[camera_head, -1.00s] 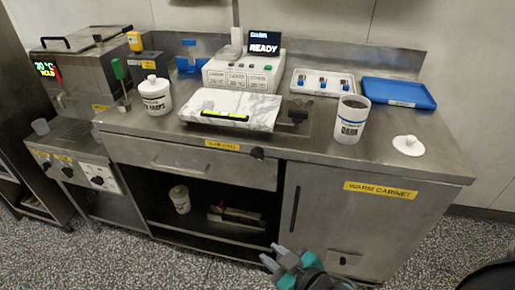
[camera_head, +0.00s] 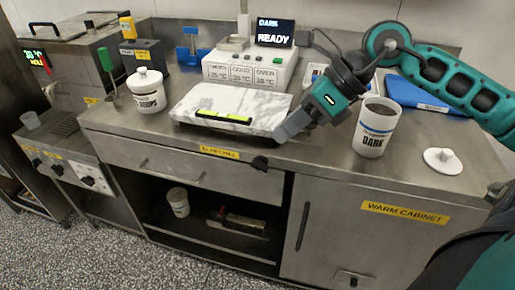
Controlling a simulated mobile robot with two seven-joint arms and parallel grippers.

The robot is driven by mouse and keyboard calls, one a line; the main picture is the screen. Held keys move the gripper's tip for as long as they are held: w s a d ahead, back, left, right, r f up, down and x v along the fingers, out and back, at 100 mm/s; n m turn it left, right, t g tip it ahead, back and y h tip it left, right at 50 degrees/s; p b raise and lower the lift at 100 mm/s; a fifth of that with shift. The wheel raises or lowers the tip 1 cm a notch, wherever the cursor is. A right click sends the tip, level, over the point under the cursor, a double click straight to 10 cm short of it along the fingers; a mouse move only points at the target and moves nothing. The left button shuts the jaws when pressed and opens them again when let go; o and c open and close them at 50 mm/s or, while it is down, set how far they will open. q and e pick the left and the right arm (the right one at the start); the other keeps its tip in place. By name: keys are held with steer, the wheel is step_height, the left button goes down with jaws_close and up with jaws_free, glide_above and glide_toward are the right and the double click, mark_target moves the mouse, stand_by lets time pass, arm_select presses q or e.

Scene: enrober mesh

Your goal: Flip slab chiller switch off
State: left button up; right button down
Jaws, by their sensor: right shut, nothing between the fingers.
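The marble slab (camera_head: 243,102) lies on the counter with a black and yellow-green strip on its front part. Below it, on the counter's front edge, is a yellow label (camera_head: 220,152) that seems to read slab chill. Just right of the label is a small black switch knob (camera_head: 259,163); its setting is too small to tell. My right gripper (camera_head: 281,135) is shut and empty. In the picture its fingertips are at the slab's right front corner, above and right of the knob; I cannot tell whether they touch anything. My left gripper is out of view.
A white DARK cup (camera_head: 375,130) stands close right of my right gripper, with a white lid (camera_head: 442,160) beyond. A READY display unit (camera_head: 250,69) and a blue tray (camera_head: 425,98) stand behind. A white jar (camera_head: 147,93) is left of the slab.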

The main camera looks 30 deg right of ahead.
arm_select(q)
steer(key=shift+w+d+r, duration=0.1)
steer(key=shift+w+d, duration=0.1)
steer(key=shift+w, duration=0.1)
arm_select(e)
steer(key=d+h, duration=0.1)
steer(key=d+r+h, duration=0.1)
steer(key=w+d+n+h, duration=0.1)
steer(key=d, duration=0.1)
steer(key=shift+r, duration=0.15)
steer(key=shift+w, duration=0.1)
steer(key=p, duration=0.2)
glide_toward(256, 162)
steer(key=x, duration=0.6)
steer(key=shift+a+f, duration=0.15)
steer(key=shift+f, duration=0.25)
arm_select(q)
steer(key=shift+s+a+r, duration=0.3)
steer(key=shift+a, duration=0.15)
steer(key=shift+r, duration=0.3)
arm_select(e)
steer(key=shift+w+r, duration=0.15)
arm_select(q)
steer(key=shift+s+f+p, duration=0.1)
steer(key=shift+p, duration=0.25)
arm_select(e)
steer(key=shift+a+h, duration=0.1)
steer(key=shift+h, duration=0.2)
